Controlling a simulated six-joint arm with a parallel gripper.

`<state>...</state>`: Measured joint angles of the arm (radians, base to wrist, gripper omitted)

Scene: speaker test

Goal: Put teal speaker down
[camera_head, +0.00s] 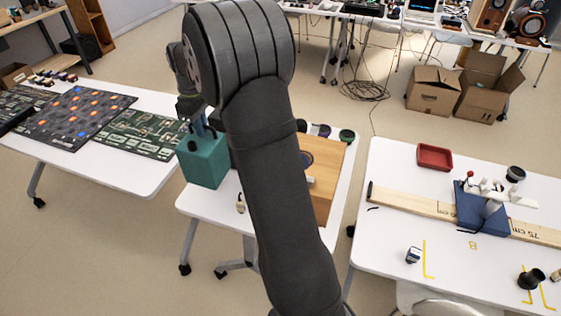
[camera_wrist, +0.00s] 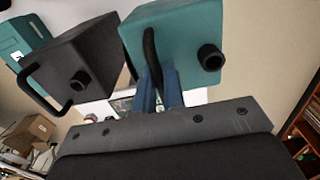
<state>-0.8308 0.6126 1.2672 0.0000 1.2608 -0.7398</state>
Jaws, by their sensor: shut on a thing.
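The teal speaker (camera_head: 204,166) is a box with a black round knob, held by my gripper (camera_head: 203,127) at the left corner of the middle white table. In the wrist view the teal speaker (camera_wrist: 195,38) fills the top middle, with a black strap-like handle and a knob. The blue fingers of my gripper (camera_wrist: 160,88) are shut at the black handle. The head view does not clearly show whether its underside touches the table. My arm hides part of the table.
The middle table (camera_head: 195,202) bears a wooden board (camera_head: 325,165) and several dark pots at its back. A dark grey speaker (camera_wrist: 98,58) shows beside the teal one. The left table holds circuit-patterned panels (camera_head: 135,134). The right table holds a red tray (camera_head: 434,157) and a plank (camera_head: 415,202).

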